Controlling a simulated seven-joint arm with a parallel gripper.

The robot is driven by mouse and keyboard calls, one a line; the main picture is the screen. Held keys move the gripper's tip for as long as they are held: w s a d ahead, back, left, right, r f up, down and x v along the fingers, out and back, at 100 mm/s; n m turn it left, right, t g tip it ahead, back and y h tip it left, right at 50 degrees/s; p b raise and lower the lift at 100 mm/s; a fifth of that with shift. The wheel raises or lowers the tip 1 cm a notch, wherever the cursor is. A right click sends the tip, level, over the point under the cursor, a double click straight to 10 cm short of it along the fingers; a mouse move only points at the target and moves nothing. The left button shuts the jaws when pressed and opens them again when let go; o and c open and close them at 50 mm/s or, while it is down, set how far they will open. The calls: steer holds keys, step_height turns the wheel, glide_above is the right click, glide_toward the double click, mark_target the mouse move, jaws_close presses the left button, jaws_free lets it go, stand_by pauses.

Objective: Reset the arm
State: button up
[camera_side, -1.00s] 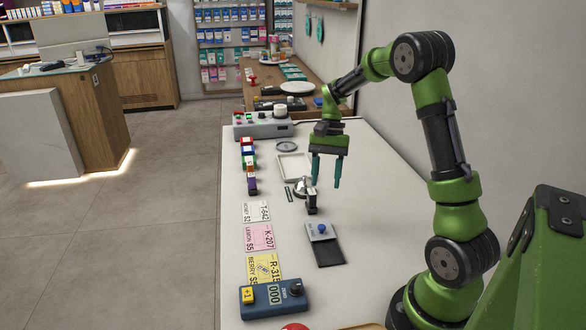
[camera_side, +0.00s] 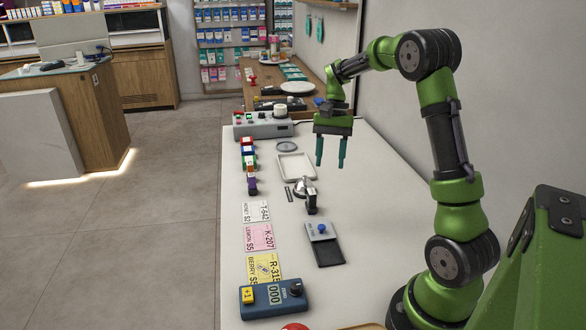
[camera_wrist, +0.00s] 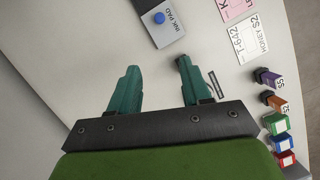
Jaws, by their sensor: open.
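My gripper (camera_side: 331,164) is open and empty, with its teal fingers pointing down. It hangs above the white counter (camera_side: 370,210), over the right side near the white square tray (camera_side: 296,166). In the wrist view the two fingers of my gripper (camera_wrist: 155,95) stand apart with only bare counter between them. No object is in the grip.
Below stand a metal-and-black stamp (camera_side: 310,196), an ink pad (camera_side: 322,232), white, pink and yellow cards (camera_side: 260,237), a blue counter device (camera_side: 273,298) and a row of coloured stamps (camera_side: 249,160). A grey control box (camera_side: 262,126) stands behind. A wall rises at right.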

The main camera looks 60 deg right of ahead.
steer(key=s+a+r+n+t, duration=0.2)
steer(key=s+a+n+t, duration=0.1)
steer(key=a, duration=0.4)
steer(key=s+a+r+n+t+h, duration=0.1)
steer(key=s+a+r+n+t, duration=0.1)
steer(key=a, duration=0.6)
steer(key=s+a+r+n+t, duration=0.3)
steer(key=s+a+n, duration=0.1)
steer(key=a, duration=0.3)
steer(key=shift+s+a+r+t+h, duration=0.3)
steer(key=shift+s+r, duration=0.1)
steer(key=shift+s, duration=0.4)
steer(key=shift+c, duration=0.2)
